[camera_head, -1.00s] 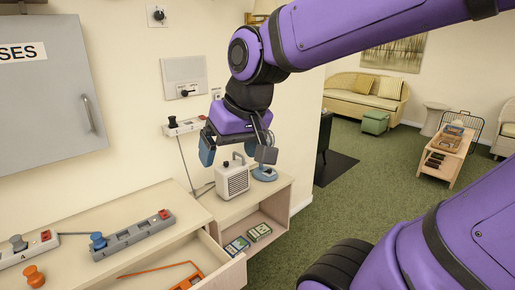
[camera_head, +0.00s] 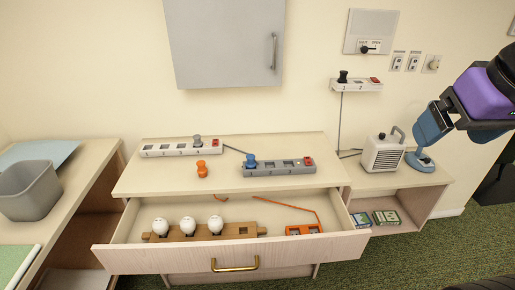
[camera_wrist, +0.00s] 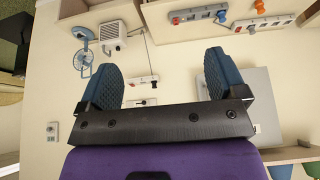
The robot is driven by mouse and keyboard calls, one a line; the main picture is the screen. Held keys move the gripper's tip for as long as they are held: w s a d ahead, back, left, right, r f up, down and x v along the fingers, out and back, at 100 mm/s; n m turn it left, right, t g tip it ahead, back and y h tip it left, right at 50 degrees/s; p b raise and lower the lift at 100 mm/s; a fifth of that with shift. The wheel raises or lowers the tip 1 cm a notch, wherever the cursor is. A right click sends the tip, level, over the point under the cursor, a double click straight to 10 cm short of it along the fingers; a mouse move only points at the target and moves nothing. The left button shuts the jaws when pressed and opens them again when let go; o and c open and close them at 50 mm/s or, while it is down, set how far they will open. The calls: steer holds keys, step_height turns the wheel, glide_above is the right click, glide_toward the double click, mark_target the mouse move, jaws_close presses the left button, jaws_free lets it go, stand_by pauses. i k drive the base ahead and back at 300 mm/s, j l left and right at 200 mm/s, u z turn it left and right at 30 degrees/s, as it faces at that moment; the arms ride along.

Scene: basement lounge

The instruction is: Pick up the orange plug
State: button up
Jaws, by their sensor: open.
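The orange plug (camera_head: 202,169) stands on the dresser top (camera_head: 135,182), in front of a white power strip (camera_head: 165,149) with a grey plug and left of a grey power strip (camera_head: 285,168) with a blue plug (camera_head: 250,160). In the wrist view, the orange plug (camera_wrist: 252,27) shows small near the top right, well away from the fingers. My gripper (camera_head: 457,133) is at the right, above the fan and heater. It is open and empty; both blue fingers show apart in the wrist view (camera_wrist: 163,68).
The open drawer (camera_head: 180,258) below holds a wooden strip with white round items and an orange power strip (camera_head: 303,230) with a cord. A white heater (camera_head: 384,153) and blue fan (camera_head: 420,162) stand right. A grey cabinet (camera_head: 225,45) hangs above. A grey bin (camera_head: 28,190) stands left.

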mark_target(202, 170)
steer(key=i+l+u, duration=0.1)
steer(key=u, duration=0.3)
steer(key=i+l+u, duration=0.1)
steer(key=l+u, duration=0.35)
steer(key=u, duration=0.3)
steer(key=i+l+u, duration=0.1)
steer(key=l+u, duration=0.25)
steer(key=j, duration=0.1)
